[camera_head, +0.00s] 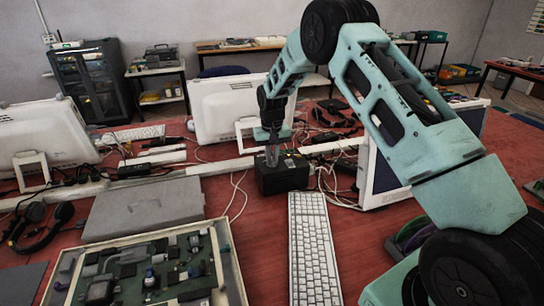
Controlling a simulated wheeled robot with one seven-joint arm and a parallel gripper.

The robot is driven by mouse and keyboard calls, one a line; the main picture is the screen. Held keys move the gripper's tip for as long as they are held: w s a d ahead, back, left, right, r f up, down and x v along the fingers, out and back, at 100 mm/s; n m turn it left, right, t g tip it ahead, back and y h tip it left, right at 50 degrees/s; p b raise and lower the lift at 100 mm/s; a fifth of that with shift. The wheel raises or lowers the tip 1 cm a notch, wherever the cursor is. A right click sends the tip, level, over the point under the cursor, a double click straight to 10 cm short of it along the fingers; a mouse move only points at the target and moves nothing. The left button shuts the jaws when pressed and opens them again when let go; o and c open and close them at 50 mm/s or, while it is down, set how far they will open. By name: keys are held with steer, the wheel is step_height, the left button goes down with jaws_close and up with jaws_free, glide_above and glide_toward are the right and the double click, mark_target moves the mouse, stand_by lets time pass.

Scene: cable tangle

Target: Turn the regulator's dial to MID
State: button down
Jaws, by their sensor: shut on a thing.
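The regulator appears to be the black box (283,178) on the red table, behind the white keyboard. My gripper (272,160) points down onto the top of this box, near its left side. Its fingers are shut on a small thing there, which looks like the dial. The dial itself is mostly hidden between the fingers, and its setting and any MID mark are too small to read.
A white keyboard (313,250) lies in front of the box. A grey case (143,207) and an open circuit board tray (230,268) are at left. White monitors (226,106) stand behind. Loose cables and a headset (40,224) lie around. My arm covers the right.

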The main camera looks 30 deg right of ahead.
mark_target(272, 159)
stand_by(0.4)
steer(key=c, duration=1.4)
jaws_free()
steer(key=shift+c, duration=0.2)
steer(key=shift+r, duration=0.1)
step_height(272, 159, up, 17)
steer(key=b, duration=0.2)
steer(key=shift+r, duration=0.15)
